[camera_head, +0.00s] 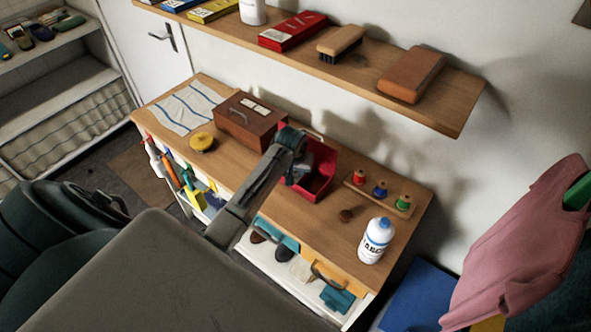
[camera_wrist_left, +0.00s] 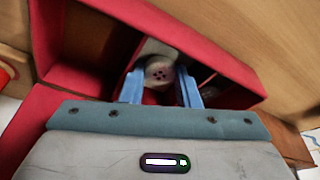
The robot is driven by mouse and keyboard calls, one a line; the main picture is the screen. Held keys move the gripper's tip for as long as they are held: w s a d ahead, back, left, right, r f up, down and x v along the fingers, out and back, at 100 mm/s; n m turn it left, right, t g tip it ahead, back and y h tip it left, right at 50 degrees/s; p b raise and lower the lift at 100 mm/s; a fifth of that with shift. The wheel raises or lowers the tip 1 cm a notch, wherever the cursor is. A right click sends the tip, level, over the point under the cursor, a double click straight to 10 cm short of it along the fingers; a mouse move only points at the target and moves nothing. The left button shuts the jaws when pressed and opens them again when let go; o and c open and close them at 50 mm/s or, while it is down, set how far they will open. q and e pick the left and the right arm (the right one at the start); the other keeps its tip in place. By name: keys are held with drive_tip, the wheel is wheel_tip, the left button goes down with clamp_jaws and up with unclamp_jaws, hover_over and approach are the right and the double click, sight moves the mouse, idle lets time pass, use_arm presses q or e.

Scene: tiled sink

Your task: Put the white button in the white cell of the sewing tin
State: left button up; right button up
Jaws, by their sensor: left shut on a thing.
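The red sewing tin (camera_head: 320,182) stands open on the wooden counter, its lid raised. It also fills much of the left wrist view (camera_wrist_left: 85,72), with red walls and dividers around its cells. My left gripper (camera_head: 296,172) reaches into the tin from above. In the left wrist view its blue fingers (camera_wrist_left: 161,86) are shut on the pale, round white button (camera_wrist_left: 158,73), whose dark holes face the camera. A whitish patch, perhaps the white cell (camera_wrist_left: 154,47), shows just beyond the button. I cannot tell whether the button touches the tin's floor. My right gripper is not in view.
A brown box (camera_head: 245,121) stands left of the tin. A rack of thread spools (camera_head: 380,190) and a white bottle (camera_head: 376,241) stand right of it. A wall shelf (camera_head: 440,100) overhangs the counter's back.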

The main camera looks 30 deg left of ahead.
use_arm(q)
drive_tip(key=shift+s+d+f, duration=0.15)
drive_tip(key=shift+s+f, duration=0.25)
drive_tip(key=shift+f, duration=0.25)
drive_tip(key=shift+c, duration=0.2)
drive_tip(key=o, duration=0.7)
drive_tip(key=shift+s+f, duration=0.1)
drive_tip(key=shift+o, duration=0.2)
drive_tip(key=shift+w+r, duration=0.2)
drive_tip(key=shift+r, duration=0.5)
drive_tip(key=a+b+v, duration=0.1)
drive_tip(key=b+v, duration=0.2)
drive_tip(key=v, duration=0.8)
drive_tip(key=shift+w+d+r, duration=0.25)
drive_tip(key=shift+d+r, duration=0.15)
drive_tip(key=shift+r, duration=0.15)
